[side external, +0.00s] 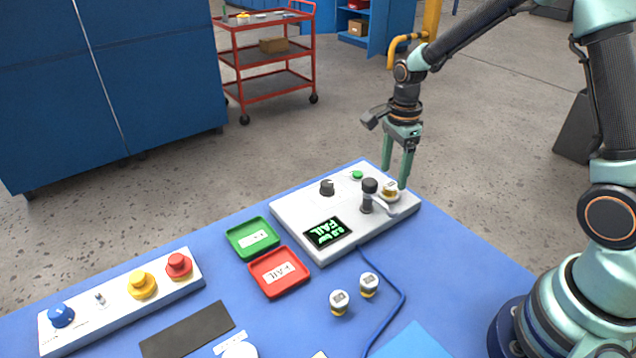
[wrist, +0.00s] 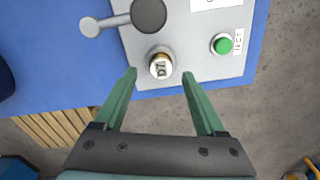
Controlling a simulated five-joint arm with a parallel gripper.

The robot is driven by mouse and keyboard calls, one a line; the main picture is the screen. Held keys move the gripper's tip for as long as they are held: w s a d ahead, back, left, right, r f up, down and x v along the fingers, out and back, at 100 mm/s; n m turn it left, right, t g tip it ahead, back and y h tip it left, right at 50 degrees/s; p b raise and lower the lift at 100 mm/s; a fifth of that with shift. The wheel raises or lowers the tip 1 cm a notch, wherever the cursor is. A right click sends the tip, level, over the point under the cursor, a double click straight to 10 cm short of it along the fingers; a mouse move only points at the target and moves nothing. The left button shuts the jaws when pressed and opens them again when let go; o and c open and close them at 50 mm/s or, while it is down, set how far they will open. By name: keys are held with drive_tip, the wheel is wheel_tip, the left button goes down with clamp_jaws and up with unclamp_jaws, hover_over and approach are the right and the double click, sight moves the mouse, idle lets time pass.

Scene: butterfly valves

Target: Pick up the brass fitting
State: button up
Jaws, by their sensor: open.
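The brass fitting (side external: 390,189) sits in the far right part of the white test unit (side external: 297,213), beside a black-topped lever post (side external: 369,193). In the wrist view the fitting (wrist: 161,66) stands upright in a round seat, its white marked top facing the camera. My gripper (side external: 403,172) is open and empty, just above the fitting in the side view. In the wrist view my gripper's fingertips (wrist: 159,73) are spread apart, with the fitting framed between and slightly beyond them.
A green tray (side external: 240,246) and a red tray (side external: 266,283) lie left of the unit. Two similar fittings (side external: 339,302) (side external: 369,285) stand on the blue table near a blue cable (side external: 398,306). A button panel (side external: 62,344) is at the left. A green button (wrist: 222,45) is close right of the fitting.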

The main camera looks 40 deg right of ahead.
sight(391, 184)
drive_tip(key=shift+w+f, duration=0.1)
drive_tip(key=shift+f, duration=1.4)
drive_tip(key=shift+c, duration=0.3)
clamp_jaws()
